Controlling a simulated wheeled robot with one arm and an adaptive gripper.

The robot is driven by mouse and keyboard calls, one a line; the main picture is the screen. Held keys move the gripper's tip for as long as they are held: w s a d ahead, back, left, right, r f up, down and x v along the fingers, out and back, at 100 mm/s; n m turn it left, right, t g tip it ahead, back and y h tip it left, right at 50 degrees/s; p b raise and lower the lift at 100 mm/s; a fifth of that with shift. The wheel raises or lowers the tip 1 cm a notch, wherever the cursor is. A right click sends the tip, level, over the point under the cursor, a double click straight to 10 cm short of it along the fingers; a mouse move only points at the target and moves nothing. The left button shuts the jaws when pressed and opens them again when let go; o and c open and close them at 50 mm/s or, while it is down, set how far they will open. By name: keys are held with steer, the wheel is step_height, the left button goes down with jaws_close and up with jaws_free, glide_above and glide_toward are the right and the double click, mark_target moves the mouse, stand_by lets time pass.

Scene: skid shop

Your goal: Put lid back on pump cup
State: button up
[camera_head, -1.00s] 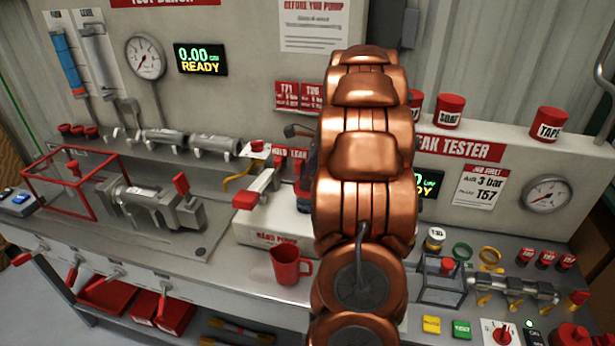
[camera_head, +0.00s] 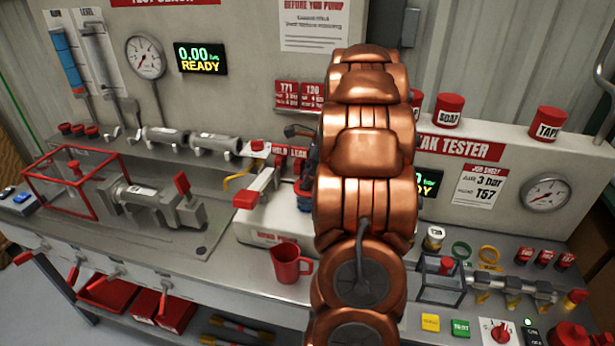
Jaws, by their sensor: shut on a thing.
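The white hand pump (camera_head: 262,222) stands on the bench just left of my arm, with its red-ended lever (camera_head: 247,199) pointing to the front left. A small red and blue part (camera_head: 304,195) shows at the right end of the pump, partly covered by my arm. I cannot tell whether it is the pump cup. My copper arm reaches forward over the bench and hides what lies behind it. The lid cannot be made out.
A red jug (camera_head: 288,263) stands at the bench's front edge, left of my arm. A red wire cage (camera_head: 68,185) and clamped fittings (camera_head: 150,205) lie further left. A small framed box (camera_head: 440,280), rings and a valve assembly (camera_head: 515,287) crowd the right side.

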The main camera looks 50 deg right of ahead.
steer(key=o, duration=1)
steer(key=shift+o, duration=0.6)
steer(key=o, duration=0.4)
steer(key=shift+r+p, duration=2.35)
steer(key=shift+r, duration=1.15)
steer(key=shift+c, duration=0.3)
